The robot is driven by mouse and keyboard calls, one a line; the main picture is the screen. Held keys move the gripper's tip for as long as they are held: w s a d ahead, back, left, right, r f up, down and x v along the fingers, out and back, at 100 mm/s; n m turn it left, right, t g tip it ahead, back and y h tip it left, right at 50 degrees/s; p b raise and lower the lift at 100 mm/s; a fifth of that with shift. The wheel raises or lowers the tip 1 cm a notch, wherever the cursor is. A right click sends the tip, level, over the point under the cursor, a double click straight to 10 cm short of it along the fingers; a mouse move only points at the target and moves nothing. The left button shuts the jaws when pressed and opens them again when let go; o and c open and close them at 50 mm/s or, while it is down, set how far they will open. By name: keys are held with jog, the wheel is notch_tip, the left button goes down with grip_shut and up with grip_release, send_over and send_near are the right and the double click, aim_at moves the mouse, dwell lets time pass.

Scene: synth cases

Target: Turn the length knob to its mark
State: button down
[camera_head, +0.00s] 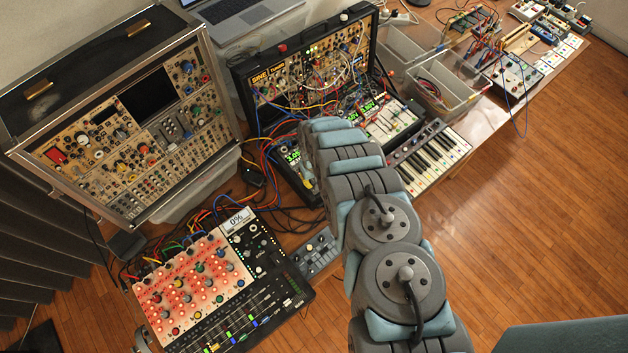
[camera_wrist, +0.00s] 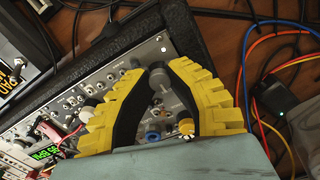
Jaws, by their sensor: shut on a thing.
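In the wrist view my gripper (camera_wrist: 160,75) has two yellow fingers with black pads. Their tips come together around a small grey knob (camera_wrist: 160,84) on a silver panel (camera_wrist: 88,92) near the corner of a black-edged case. The fingers cover part of the knob, so its pointer cannot be made out. No readable length label or mark shows. In the head view my arm hides the gripper and the knob.
A blue knob (camera_wrist: 153,134) and a yellow-topped knob (camera_wrist: 186,127) sit between the fingers. Coloured cables (camera_wrist: 285,62) and a small black box (camera_wrist: 272,98) lie right of the case. In the head view a lit mixer (camera_head: 190,285), a large synth case (camera_head: 120,130) and a keyboard (camera_head: 428,158) crowd the table.

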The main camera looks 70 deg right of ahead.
jog(key=c, duration=1.2)
grip_release()
jog(key=m, duration=0.6)
jog(key=shift+p, duration=0.4)
jog(key=m, duration=0.5)
jog(key=shift+f+b, duration=0.1)
jog(key=shift+b, duration=0.3)
jog(key=shift+m, duration=0.4)
